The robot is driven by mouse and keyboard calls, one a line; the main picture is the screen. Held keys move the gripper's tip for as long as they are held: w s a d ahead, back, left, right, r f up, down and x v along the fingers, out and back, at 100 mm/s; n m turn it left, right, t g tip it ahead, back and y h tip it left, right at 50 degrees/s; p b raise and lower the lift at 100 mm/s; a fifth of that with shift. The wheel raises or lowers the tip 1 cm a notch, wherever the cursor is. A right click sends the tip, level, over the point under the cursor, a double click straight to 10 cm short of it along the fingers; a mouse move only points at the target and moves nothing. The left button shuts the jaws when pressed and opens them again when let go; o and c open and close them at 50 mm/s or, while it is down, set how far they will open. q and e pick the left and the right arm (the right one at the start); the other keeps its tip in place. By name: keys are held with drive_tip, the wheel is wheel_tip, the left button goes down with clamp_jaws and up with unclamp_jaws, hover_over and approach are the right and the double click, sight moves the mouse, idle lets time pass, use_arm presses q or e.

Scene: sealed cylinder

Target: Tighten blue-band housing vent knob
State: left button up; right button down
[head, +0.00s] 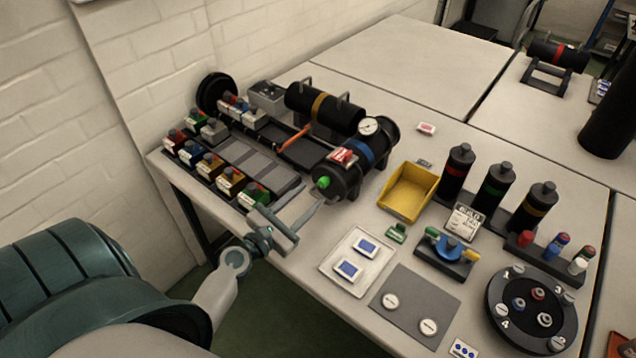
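The blue-band housing (335,179) is a black cylinder lying on its side on the table, with a blue band around it and a round white gauge (369,126) on top. A green knob (323,183) sticks out of its near end face. A red-and-white tag (342,157) lies on its upper side. My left gripper (309,196) is just in front of and below the green knob, its fingers pointing toward the housing. The fingers look spread, with nothing between them. Whether a finger touches the housing is unclear. My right gripper is not in view.
A black cylinder with a yellow band (319,108) lies behind the housing. A rack of colored blocks (216,170) is on the left. A yellow bin (408,192) stands to the right, with upright black bottles (496,187) beyond. A white tray (358,257) lies near the front edge.

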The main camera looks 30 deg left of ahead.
sight(321, 185)
use_arm(q)
drive_tip(key=shift+w+d+p, duration=0.2)
drive_tip(key=shift+w+p, duration=0.25)
drive_tip(key=shift+w, duration=2.1)
clamp_jaws()
